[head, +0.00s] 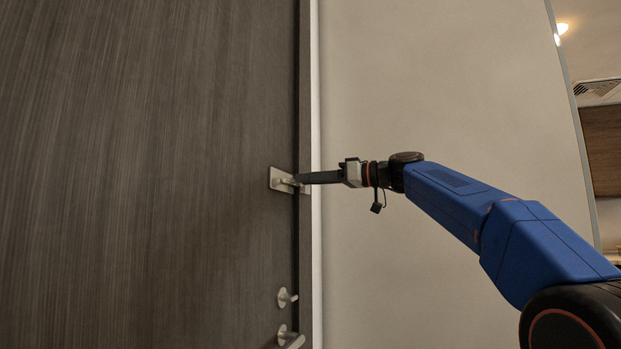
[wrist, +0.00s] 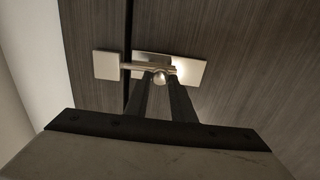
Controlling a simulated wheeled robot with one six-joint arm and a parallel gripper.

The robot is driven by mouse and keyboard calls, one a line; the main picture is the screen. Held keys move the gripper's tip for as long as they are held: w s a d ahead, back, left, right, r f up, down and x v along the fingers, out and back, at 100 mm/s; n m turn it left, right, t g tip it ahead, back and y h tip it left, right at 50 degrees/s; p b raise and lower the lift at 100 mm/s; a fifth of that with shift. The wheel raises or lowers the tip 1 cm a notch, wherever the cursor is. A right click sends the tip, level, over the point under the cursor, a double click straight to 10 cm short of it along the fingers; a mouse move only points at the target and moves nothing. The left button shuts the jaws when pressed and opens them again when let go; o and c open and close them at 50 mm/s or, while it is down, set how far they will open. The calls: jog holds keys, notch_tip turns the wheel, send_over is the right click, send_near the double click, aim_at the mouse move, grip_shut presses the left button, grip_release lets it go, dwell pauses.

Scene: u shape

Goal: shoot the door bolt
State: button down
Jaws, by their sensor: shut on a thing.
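The door bolt (head: 281,181) is a small metal plate with a sliding rod, mounted near the right edge of the dark wood-grain door (head: 150,170). In the wrist view the bolt rod (wrist: 148,66) lies across the bolt plate (wrist: 190,73) and reaches over the dark gap to the keeper plate (wrist: 106,65) on the frame. My gripper (head: 299,179) comes from the right and is at the bolt. In the wrist view its two dark fingers (wrist: 160,78) are shut on the bolt's knob, which they partly hide. How far the rod enters the keeper is unclear.
A thumb-turn (head: 286,298) and a door handle (head: 291,339) sit lower on the door. The door frame (head: 304,90) and a plain beige wall (head: 430,80) are to the right.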

jog(key=shift+w, duration=0.1)
jog(key=c, duration=1.5)
grip_release()
jog(key=shift+w+d, duration=0.1)
jog(key=shift+w, duration=0.05)
jog(key=v, duration=1.7)
jog(key=shift+d+r, duration=0.1)
jog(key=shift+d, duration=0.15)
